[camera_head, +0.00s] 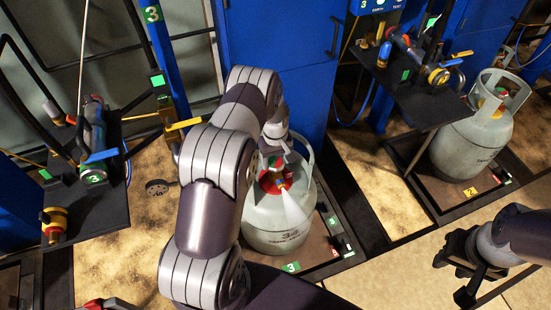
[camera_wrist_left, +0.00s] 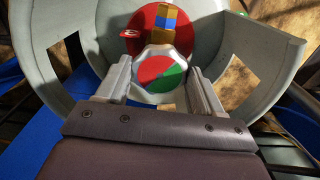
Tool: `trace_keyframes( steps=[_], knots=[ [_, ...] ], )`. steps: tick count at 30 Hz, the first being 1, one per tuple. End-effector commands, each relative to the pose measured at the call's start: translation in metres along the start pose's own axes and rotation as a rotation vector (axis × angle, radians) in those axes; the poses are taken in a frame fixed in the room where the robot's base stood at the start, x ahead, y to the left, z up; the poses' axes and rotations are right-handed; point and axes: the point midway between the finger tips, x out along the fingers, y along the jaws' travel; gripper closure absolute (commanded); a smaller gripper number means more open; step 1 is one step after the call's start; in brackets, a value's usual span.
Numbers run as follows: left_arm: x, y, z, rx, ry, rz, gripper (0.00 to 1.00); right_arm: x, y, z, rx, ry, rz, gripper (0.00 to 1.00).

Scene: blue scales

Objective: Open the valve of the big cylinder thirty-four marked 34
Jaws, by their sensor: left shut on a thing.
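The big grey cylinder (camera_head: 270,235) stands upright in the middle of the head view, with a dark number on its front that looks like 34. Its top has an open collar (camera_wrist_left: 235,55) around a red disc (camera_wrist_left: 150,20) and a brass fitting. The valve knob (camera_wrist_left: 162,78), with a red and green face, shows in the left wrist view. My left gripper (camera_wrist_left: 160,88) is over the cylinder's top, its two fingers closed on either side of the knob. In the head view my arm partly hides the cylinder. My right gripper (camera_head: 453,277) is empty at the lower right, fingers apart.
Another grey cylinder (camera_head: 475,140) stands at the right on a base with a yellow label. A black shelf (camera_head: 95,205) with valves and hoses is at the left, and another (camera_head: 425,95) at upper right. Blue cabinets (camera_head: 285,60) stand behind.

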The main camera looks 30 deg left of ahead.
Motion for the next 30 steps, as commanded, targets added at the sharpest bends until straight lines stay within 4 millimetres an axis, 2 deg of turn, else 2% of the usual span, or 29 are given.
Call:
trace_keyframes(
  steps=[2,3,4,5,14,17,24,30],
  knots=[
    [0.0,0.0,0.0,0.0,0.001,0.0,0.64,0.0,0.0,0.0,0.0,0.0,0.0,0.62],
    [0.0,0.0,0.0,0.001,0.001,0.001,0.2,0.0,0.0,0.0,0.0,0.0,0.0,0.62],
    [0.0,0.0,0.0,0.001,0.001,0.0,0.11,0.0,0.0,0.0,0.0,0.0,0.0,0.62],
    [0.0,0.0,0.0,0.001,0.001,0.0,0.08,0.0,0.0,0.0,0.0,0.0,0.0,0.62],
    [-0.004,0.0,-0.001,0.001,0.001,0.001,0.08,-0.001,0.0,0.0,0.0,0.0,0.0,0.62],
    [-0.02,0.001,-0.001,0.001,0.003,0.002,0.08,-0.005,0.0,-0.001,0.0,0.0,0.0,0.62],
    [-0.086,0.001,-0.001,0.001,0.004,0.002,0.08,-0.015,0.0,-0.002,0.0,0.0,0.0,0.62],
    [-0.12,0.0,-0.001,0.001,0.002,0.001,0.08,-0.018,0.0,-0.002,0.0,0.0,0.0,0.62]
  ],
)
